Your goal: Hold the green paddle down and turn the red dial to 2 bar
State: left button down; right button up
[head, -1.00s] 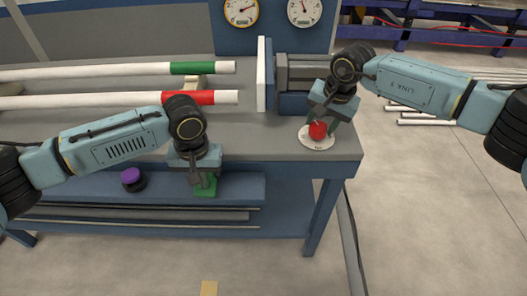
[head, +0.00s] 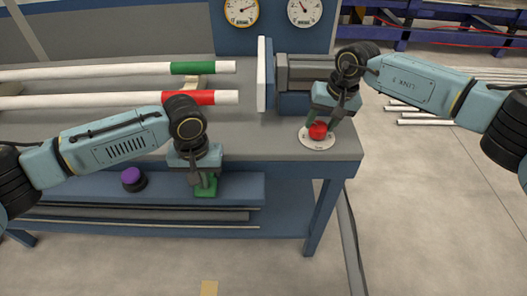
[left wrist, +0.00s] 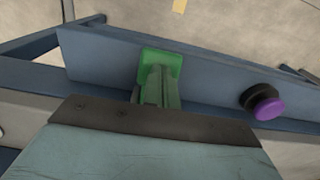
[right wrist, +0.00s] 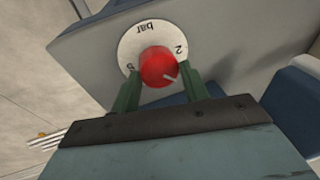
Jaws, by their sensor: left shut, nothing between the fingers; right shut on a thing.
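The green paddle (head: 207,190) is on the bench's front, below the top. My left gripper (left wrist: 157,74) is shut and empty, its fingertips against the paddle in the left wrist view; contact pressure cannot be seen. The red dial (head: 318,131) sits on a round white scale plate (head: 306,139) at the bench top's right front corner. My right gripper (right wrist: 161,76) is shut on the dial, one finger on each side. In the right wrist view, the dial's white mark points to the lower right, away from the 2 printed at upper right.
A purple-topped knob (head: 132,177) is left of the paddle. Two white pipes, one with a green band (head: 192,68) and one with a red band (head: 188,98), lie on the bench top. A grey clamp-like machine (head: 298,75) stands behind the dial. Two gauges (head: 241,10) hang behind.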

aim_at(315, 124)
pick_arm(q)
jog(key=shift+s+d+f, duration=0.1)
jog(key=shift+s+f, duration=0.05)
jog(key=shift+f, duration=0.15)
pick_arm(e)
jog(key=shift+s+a+f, duration=0.15)
jog(key=shift+s+a, duration=0.1)
jog(key=shift+a, duration=0.15)
pick_arm(q)
jog(key=shift+r, duration=2.2)
pick_arm(e)
jog(key=shift+f, duration=0.15)
pick_arm(q)
jog(key=shift+w, duration=0.2)
pick_arm(e)
jog(key=o, duration=0.8)
jog(key=shift+o, duration=0.2)
jog(key=shift+w+d, duration=0.15)
jog(key=shift+d, duration=0.05)
jog(key=shift+r, duration=0.25)
jog(key=shift+w+a+v, duration=0.15)
jog(key=shift+a+v, duration=0.05)
jog(key=shift+v, duration=0.75)
jog(key=shift+w+a+v, duration=0.1)
jog(key=shift+a+v, duration=0.05)
jog(key=shift+v, duration=0.8)
jog(key=shift+r, duration=0.1)
